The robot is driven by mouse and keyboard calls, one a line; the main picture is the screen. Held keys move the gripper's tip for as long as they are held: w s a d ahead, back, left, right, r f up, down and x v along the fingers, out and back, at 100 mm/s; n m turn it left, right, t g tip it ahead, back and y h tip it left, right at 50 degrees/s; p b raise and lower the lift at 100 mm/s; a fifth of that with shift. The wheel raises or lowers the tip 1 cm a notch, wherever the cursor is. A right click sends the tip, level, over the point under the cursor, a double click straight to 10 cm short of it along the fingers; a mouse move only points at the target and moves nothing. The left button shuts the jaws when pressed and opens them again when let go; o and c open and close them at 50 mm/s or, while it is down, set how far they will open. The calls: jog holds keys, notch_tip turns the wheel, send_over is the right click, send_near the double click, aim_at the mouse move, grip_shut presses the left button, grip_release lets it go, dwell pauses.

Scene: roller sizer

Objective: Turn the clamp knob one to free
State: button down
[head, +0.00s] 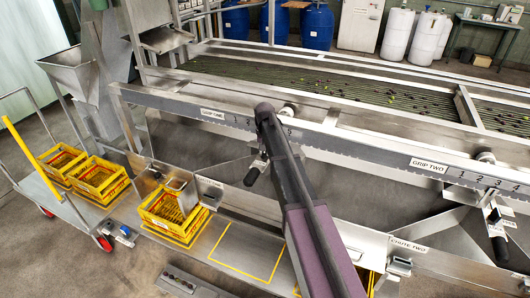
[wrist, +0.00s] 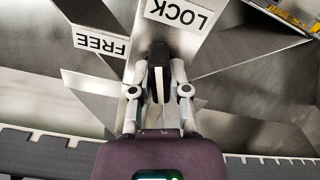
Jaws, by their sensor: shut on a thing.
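The clamp knob one (wrist: 157,62) is black with a white stripe and stands in the middle of the wrist view. My gripper (wrist: 159,84) has one finger on each side of it and is shut on it. The stripe runs nearly straight up the picture, toward the left part of the LOCK label (wrist: 180,13). The FREE label (wrist: 101,42) lies to the left; both labels appear upside down. In the head view my arm crosses the rail near the GRIP ONE label (head: 214,113), and my gripper cannot be made out there.
A long ruled rail (head: 360,147) runs along the sizer's front. A second clamp with a black handle (head: 499,250) hangs below the GRIP TWO label (head: 429,165). Yellow crates (head: 174,212) stand below at the left. Sloped metal chute sheets surround the knob.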

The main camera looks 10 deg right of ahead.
jog(key=n, duration=0.7)
jog(key=shift+s, duration=0.1)
jog(key=n, duration=0.6)
jog(key=shift+n, duration=0.4)
jog(key=c, duration=0.6)
grip_release()
jog(key=shift+m, duration=0.4)
